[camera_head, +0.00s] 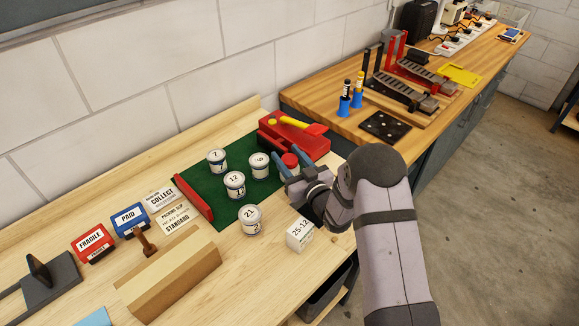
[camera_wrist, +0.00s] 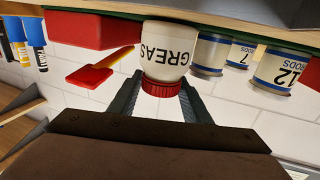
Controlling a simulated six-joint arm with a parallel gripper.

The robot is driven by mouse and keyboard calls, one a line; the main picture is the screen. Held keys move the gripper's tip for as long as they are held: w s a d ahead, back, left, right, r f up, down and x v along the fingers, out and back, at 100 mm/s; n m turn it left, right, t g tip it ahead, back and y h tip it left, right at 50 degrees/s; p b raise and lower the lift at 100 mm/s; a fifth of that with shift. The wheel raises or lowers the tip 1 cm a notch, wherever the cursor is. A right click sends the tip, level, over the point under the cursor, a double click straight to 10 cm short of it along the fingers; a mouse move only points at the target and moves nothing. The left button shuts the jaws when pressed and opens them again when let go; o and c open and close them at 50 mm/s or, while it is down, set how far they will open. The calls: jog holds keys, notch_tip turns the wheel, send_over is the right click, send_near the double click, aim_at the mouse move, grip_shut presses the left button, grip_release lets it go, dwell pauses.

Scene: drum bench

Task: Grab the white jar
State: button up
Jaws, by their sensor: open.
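The white jar (camera_wrist: 168,50) has a red lid and dark lettering that reads "GREAS". It looks upside down in the wrist view, with its lid between the two fingers. In the head view its red lid (camera_head: 290,159) shows at the right side of the green mat, and my gripper hides most of its body. My gripper (camera_wrist: 161,84) is open, with one finger on each side of the lid. A small gap seems to show beside the lid, but I cannot tell whether either finger touches. In the head view the blue-grey fingers of my gripper (camera_head: 288,162) straddle the lid.
Several numbered cans stand on the green mat (camera_head: 207,187), including 12 (camera_head: 235,185), 7 (camera_head: 217,161) and 21 (camera_head: 250,219). A red tray (camera_head: 310,146) with a yellow-handled tool is behind the jar. A white box (camera_head: 299,234) marked 25-12 stands in front.

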aim_at(283, 151)
jog(key=shift+f+p+x, duration=0.2)
jog(key=shift+x, duration=0.55)
jog(key=shift+f+p+x, duration=0.15)
jog(key=shift+x, duration=0.6)
jog(key=shift+c, duration=0.4)
jog(key=c, duration=0.8)
jog(key=shift+o, duration=0.2)
jog(key=shift+r, duration=0.15)
notch_tip(283, 151, up, 10)
jog(key=b, duration=0.2)
